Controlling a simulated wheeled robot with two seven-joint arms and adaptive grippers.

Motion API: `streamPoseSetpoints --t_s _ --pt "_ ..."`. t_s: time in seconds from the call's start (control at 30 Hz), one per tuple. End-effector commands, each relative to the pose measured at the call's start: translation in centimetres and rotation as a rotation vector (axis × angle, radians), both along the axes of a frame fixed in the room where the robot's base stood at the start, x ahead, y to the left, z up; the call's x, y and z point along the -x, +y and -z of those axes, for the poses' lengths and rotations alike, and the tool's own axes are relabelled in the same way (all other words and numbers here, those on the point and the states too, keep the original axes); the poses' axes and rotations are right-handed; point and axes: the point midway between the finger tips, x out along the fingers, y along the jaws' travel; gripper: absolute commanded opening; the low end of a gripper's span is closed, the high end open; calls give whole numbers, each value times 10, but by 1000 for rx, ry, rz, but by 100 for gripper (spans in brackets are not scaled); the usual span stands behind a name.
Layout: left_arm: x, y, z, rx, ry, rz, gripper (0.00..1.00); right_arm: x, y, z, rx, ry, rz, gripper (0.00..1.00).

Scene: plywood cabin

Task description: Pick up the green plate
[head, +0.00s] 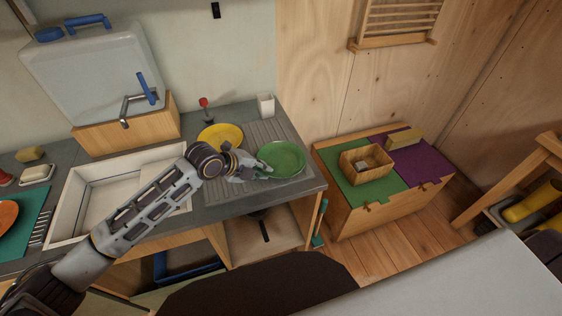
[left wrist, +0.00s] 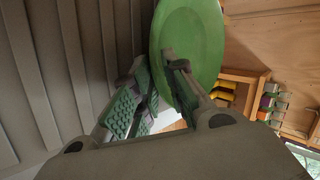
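The green plate (head: 283,157) is at the right end of the grey ridged drainboard in the head view. My left gripper (head: 262,171) is at its left rim. In the left wrist view the plate (left wrist: 195,40) appears as a tall ellipse, seen at a slant. My left gripper's fingers (left wrist: 155,62) come together on either side of the plate's near rim and look shut on it. One finger covers part of the plate. I cannot tell whether the plate still touches the drainboard. My right gripper is not in view.
A yellow plate (head: 220,136) lies behind my left wrist. A white cup (head: 265,105) stands at the back of the drainboard (head: 232,187). A sink (head: 85,200) is to the left. A chest with a wooden box (head: 366,163) on it stands right of the counter.

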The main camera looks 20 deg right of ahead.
Motion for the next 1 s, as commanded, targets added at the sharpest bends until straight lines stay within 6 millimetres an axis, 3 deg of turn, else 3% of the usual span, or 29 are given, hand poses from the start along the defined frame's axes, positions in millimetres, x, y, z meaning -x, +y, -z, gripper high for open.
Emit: streamPoseSetpoints --t_s 0.3,0.43,1.0 --pt "0 0 0 0 0 0 14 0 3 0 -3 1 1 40" --pt "0 0 0 0 0 0 0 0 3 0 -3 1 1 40" --pt "0 0 -4 1 -2 0 0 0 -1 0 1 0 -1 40"
